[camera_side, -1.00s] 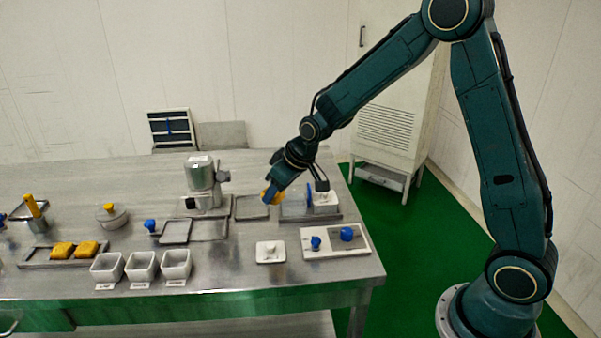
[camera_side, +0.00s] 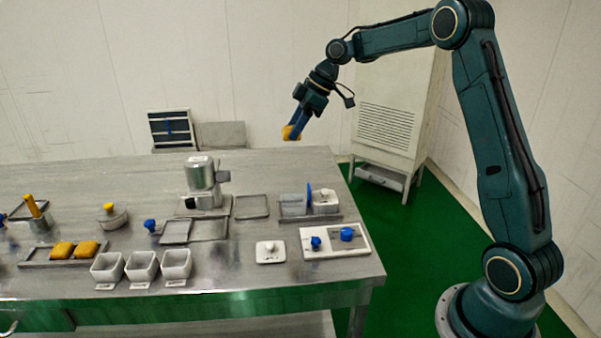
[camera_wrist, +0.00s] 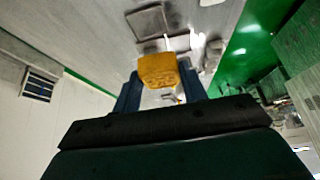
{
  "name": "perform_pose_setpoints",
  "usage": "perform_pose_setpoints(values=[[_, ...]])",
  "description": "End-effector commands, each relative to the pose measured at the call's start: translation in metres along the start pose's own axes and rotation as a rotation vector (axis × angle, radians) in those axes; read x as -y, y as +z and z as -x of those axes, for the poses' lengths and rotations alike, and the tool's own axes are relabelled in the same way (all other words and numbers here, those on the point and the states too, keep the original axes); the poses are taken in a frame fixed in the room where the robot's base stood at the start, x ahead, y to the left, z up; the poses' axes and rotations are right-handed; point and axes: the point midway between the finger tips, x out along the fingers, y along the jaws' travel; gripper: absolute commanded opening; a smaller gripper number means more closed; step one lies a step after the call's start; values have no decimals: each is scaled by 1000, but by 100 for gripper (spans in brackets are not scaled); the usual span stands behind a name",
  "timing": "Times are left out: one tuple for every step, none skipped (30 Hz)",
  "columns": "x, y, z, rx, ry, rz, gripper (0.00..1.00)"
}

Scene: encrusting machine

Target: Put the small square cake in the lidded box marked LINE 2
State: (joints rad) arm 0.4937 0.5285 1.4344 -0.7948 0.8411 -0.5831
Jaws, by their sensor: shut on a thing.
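My gripper (camera_side: 294,128) is shut on a small yellow-orange cake (camera_side: 288,133), high above the back right part of the table. In the wrist view the cake (camera_wrist: 158,70) sits between the two blue fingers (camera_wrist: 161,84). Three open white boxes stand in a row at the table's front: left (camera_side: 107,267), middle (camera_side: 141,265) and right (camera_side: 177,263). Each has a label in front, too small to read. A white lid-like piece with a knob (camera_side: 270,251) lies to their right. A white knobbed piece (camera_side: 325,198) sits at the back right. I cannot tell which is marked LINE 2.
Two yellow cakes (camera_side: 74,250) lie on a tray at the left. A grey machine (camera_side: 203,185) stands mid-table. A panel with blue knobs (camera_side: 335,241) lies at the front right. A blue upright piece (camera_side: 309,195) stands by the back right tray. Space around my gripper is clear.

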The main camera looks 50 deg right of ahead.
Motion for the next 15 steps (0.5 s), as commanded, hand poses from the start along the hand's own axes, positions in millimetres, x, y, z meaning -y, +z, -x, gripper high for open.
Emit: perform_pose_setpoints(values=[[-1, 1, 1, 0, -1, 2, 20], [-1, 1, 2, 0, -2, 4, 20], [-1, 1, 2, 0, -3, 5, 20], [-1, 1, 2, 0, -3, 5, 20], [-1, 1, 2, 0, -3, 6, 20], [-1, 1, 1, 0, -3, 5, 20], [-1, 2, 1, 0, -3, 5, 20], [-1, 2, 0, 0, -4, 4, 20], [-1, 3, -2, 0, -4, 3, 20], [-1, 4, -4, 0, -5, 3, 20], [-1, 5, -6, 0, -6, 3, 20], [0, 7, -10, 0, -6, 4, 20], [0, 9, -13, 0, -6, 2, 20], [0, 11, -16, 0, -6, 2, 20], [0, 14, -22, 1, -6, 3, 20]])
